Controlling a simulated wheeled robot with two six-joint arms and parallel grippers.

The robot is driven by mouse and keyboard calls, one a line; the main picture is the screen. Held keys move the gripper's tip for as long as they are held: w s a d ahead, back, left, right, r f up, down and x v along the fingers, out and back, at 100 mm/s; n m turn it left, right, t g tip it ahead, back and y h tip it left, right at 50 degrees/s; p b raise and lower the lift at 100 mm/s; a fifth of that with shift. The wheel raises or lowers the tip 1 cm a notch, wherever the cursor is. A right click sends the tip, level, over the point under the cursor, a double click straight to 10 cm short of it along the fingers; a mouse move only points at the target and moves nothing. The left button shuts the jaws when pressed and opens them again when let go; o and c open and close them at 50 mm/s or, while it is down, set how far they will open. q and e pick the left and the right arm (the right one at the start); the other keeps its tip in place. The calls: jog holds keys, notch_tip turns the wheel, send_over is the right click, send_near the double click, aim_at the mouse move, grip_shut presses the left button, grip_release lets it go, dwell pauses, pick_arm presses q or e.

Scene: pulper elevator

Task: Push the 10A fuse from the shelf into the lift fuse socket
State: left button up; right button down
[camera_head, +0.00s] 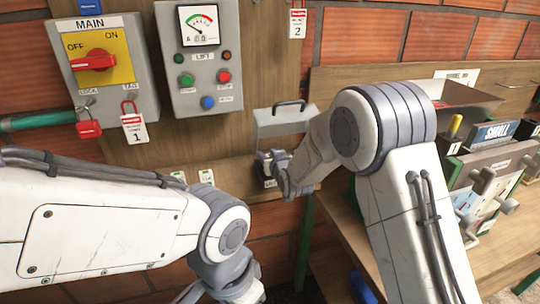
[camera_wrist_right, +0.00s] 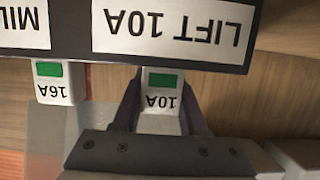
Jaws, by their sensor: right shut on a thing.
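The 10A fuse (camera_wrist_right: 161,103), a white block with a green band, sits between the fingers of my right gripper (camera_wrist_right: 160,115) in the right wrist view. The gripper is shut on it. The fuse's green end is at the edge of the dark fuse holder with the "LIFT 10A" label (camera_wrist_right: 172,27), directly in line with that label; whether it is seated in the socket is hidden. In the head view my right gripper (camera_head: 270,162) is at the grey fuse box (camera_head: 284,122), below its handle. My left arm crosses the lower left; its fingers are not visible.
A white 16A fuse (camera_wrist_right: 54,83) is beside the 10A fuse, under a partly cut "MIL" label. Two small white-and-green pieces (camera_head: 206,177) are on the board at left. A MAIN switch box (camera_head: 100,65) and LIFT control box (camera_head: 200,75) hang above. A rack stands right.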

dwell(0.4)
jog(key=shift+c, duration=1.8)
grip_release()
jog(key=shift+f, duration=0.1)
jog(key=shift+s, duration=0.1)
jog(key=b+v, duration=0.2)
jog(key=v, duration=0.8)
jog(key=shift+a, duration=0.1)
jog(key=s+a+f+n+g+p, duration=0.1)
jog(key=s+a+f+n+g, duration=0.15)
jog(key=s+g, duration=0.85)
jog(key=s+d+g+h, duration=0.1)
jog(key=s+d, duration=0.2)
jog(key=s, duration=0.9)
jog(key=s+d+f+n+g+h, duration=0.1)
jog(key=s+d, duration=0.3)
jog(key=s, duration=0.9)
jog(key=shift+f+g+h+p, duration=0.35)
jog(key=shift+g+h+p, duration=0.1)
jog(key=shift+h, duration=0.35)
